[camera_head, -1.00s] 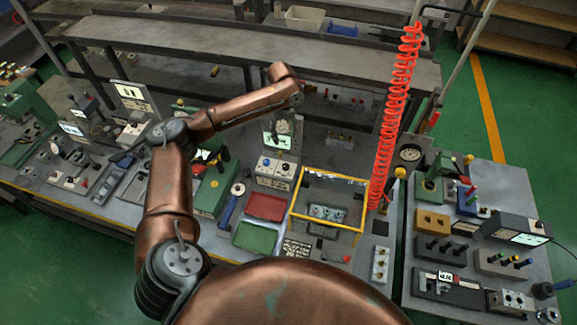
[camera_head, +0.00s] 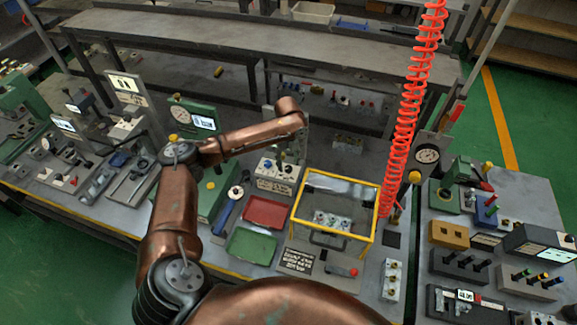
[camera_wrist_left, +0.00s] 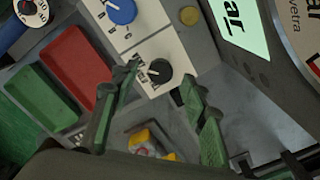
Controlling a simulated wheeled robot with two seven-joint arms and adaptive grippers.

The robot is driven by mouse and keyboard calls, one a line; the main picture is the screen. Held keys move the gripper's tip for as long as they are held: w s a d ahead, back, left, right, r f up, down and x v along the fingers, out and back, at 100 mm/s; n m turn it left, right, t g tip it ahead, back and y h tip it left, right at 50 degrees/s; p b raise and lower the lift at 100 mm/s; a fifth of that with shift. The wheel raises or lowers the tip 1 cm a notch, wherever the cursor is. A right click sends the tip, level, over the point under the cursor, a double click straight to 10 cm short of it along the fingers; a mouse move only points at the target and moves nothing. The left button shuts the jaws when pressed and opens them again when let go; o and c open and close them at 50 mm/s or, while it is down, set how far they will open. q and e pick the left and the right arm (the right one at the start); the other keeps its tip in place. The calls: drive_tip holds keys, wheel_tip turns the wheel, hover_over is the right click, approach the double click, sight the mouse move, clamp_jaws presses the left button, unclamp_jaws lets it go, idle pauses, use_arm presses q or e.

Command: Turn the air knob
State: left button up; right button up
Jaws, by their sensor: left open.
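A white control panel (camera_head: 277,177) stands on the bench behind the red tray, with a blue knob (camera_head: 267,163) on its left and a black knob (camera_head: 287,168) on its right. In the left wrist view the blue knob (camera_wrist_left: 121,10) is at the top, and the black knob (camera_wrist_left: 157,72) is near the middle; its label is too blurred to read surely. My left gripper (camera_wrist_left: 161,80) is open and empty. Its two green-dark fingers point at the panel, one on each side of the black knob in the picture; I cannot tell the gap to it. My right gripper is not in view.
A red tray (camera_head: 266,212) and a green tray (camera_head: 251,245) lie in front of the panel. A yellow-framed clear box (camera_head: 372,235) stands close to its right. A red coiled hose (camera_head: 408,110) hangs beyond. A gauge unit (camera_head: 193,117) stands behind my arm.

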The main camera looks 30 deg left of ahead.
use_arm(q)
drive_tip(key=shift+f, duration=1)
drive_tip(key=shift+c, duration=0.2)
clamp_jaws()
